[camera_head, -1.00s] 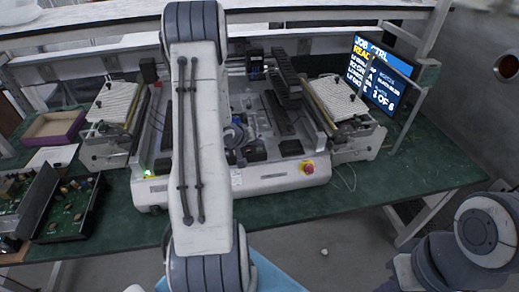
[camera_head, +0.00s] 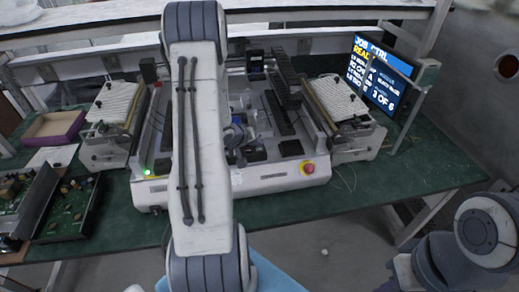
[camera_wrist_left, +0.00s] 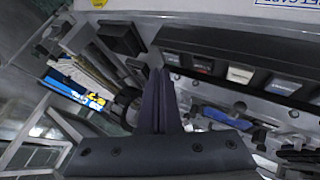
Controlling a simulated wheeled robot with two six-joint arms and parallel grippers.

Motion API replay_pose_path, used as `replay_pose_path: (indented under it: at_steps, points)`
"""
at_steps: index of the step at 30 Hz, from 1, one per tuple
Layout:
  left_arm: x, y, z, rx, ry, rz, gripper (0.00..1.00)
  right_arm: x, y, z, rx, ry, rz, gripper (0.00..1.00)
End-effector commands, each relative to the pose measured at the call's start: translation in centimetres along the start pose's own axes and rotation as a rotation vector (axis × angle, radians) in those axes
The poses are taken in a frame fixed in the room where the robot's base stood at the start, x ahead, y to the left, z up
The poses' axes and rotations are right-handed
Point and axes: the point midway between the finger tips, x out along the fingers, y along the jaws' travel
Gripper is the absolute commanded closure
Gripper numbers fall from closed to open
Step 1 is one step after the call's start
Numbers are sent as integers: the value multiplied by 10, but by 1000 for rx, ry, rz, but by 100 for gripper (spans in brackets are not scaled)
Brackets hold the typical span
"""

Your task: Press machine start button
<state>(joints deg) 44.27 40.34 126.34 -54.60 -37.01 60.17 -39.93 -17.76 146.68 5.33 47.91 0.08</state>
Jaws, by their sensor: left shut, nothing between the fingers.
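The machine (camera_head: 270,181) is a long grey-white unit on the green table. A small lit green button or lamp (camera_head: 147,172) is at the left end of its front face. A red knob on a yellow base (camera_head: 308,168) is at the right end. My left arm crosses the middle of the head view and hides part of the machine; dark wrist parts show beside it, but the fingertips cannot be made out. In the left wrist view my left gripper (camera_wrist_left: 163,75) is shut and empty, with machine parts behind it. My right gripper is out of view.
A screen (camera_head: 380,75) stands at the back right. White-topped units flank the machine (camera_head: 115,105), (camera_head: 340,100). An open box (camera_head: 55,128) and circuit boards (camera_head: 65,208) lie at the left. The table's front right (camera_head: 420,170) is clear.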

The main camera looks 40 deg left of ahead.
Motion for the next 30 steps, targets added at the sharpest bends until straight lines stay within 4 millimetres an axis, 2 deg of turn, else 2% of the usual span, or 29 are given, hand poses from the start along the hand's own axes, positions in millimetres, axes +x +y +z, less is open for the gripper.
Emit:
replay_pose_path:
  at_steps: [30]
  points:
    - [8,-5,5,0,0,0,100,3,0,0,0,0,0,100]
